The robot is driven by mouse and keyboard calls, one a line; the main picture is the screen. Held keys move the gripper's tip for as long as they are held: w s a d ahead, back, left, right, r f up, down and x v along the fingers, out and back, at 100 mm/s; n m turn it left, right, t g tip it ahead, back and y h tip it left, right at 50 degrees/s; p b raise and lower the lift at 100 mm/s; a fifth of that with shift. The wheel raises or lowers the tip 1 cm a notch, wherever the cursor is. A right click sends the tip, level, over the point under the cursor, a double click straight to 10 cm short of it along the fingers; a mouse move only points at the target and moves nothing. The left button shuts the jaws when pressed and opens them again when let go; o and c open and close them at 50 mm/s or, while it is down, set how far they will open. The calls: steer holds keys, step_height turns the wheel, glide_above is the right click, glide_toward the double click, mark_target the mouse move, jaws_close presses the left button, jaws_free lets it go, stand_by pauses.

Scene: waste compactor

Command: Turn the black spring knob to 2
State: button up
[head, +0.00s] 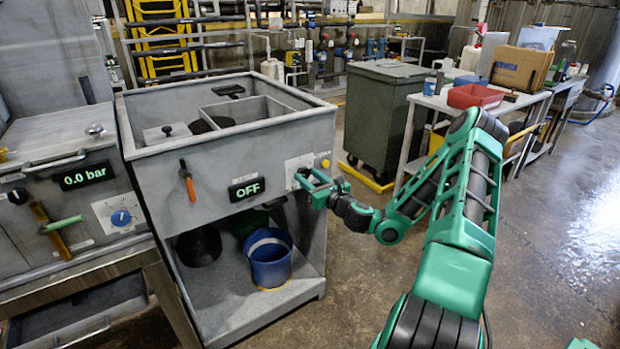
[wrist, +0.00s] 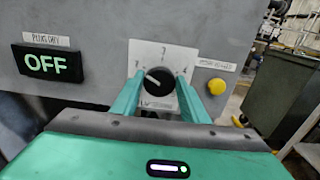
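The black knob (wrist: 160,83) sits on a white dial plate (wrist: 164,55) on the grey cabinet's front, seen in the wrist view. Its white pointer line points to the upper left, toward the left side of the plate. Marks stand at the left, top and right of the plate, too small to read surely. My gripper (wrist: 160,77) is open, with one green finger on each side of the knob. I cannot tell whether the fingers touch it. In the head view my gripper (head: 307,180) is at the cabinet's front right and hides the knob.
A display (head: 247,189) left of the knob reads OFF. A yellow button (wrist: 217,87) is just right of the dial plate. A blue bucket (head: 270,262) stands below. A dark wheeled bin (head: 378,118) is behind to the right.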

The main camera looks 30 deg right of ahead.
steer(key=shift+n, duration=0.5)
steer(key=o, duration=1)
steer(key=s, duration=1)
steer(key=shift+s+d, duration=0.2)
steer(key=shift+s, duration=0.2)
